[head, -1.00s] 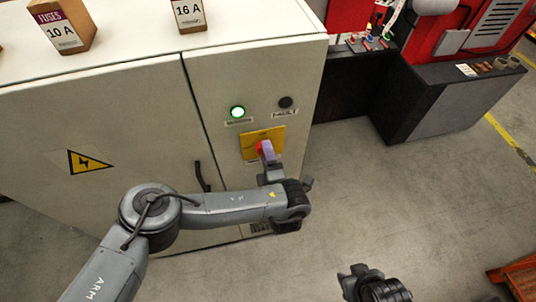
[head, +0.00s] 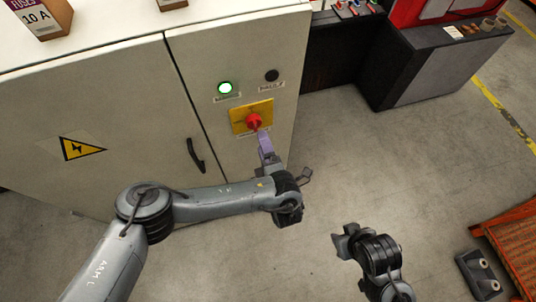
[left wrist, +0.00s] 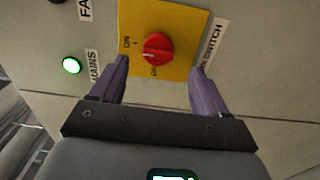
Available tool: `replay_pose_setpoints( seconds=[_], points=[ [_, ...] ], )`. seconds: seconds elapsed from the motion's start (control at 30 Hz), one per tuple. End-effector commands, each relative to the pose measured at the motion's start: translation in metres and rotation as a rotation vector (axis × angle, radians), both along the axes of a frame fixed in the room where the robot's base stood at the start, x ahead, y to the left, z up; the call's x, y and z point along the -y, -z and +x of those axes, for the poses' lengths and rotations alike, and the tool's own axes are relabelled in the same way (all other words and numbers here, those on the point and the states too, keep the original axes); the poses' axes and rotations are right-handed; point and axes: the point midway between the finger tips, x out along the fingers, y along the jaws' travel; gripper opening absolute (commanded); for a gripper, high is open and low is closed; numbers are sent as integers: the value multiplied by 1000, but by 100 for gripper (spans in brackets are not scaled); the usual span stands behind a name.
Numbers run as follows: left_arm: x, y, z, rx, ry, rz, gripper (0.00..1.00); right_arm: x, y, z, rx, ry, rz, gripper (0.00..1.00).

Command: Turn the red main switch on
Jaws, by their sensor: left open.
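The red main switch (head: 254,121) is a round knob on a yellow plate (head: 240,128) on the cabinet front.
A lit green lamp (head: 225,88) and a dark fault lamp (head: 272,75) sit above the switch. A black door handle (head: 195,156) is left of it. A fuse box (head: 40,15) stands on the cabinet top.

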Motion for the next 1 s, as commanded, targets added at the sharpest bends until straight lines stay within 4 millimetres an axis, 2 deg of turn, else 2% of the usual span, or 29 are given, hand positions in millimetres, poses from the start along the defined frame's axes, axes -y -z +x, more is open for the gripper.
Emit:
replay_pose_setpoints(
  seconds=[0.03,0.1,0.4,1.0],
  points=[
    [1,-6,-6,2,3,0,75,0,-10,0,0,-1,-1,38],
    [3,-6,-14,0,2,0,75,0,-16,0,0,-1,-1,38],
    [8,-3,-36,0,1,1,75,0,-33,0,1,0,0,38],
    [9,-1,-41,-2,0,0,75,-2,-35,0,1,5,9,38]
  ],
)
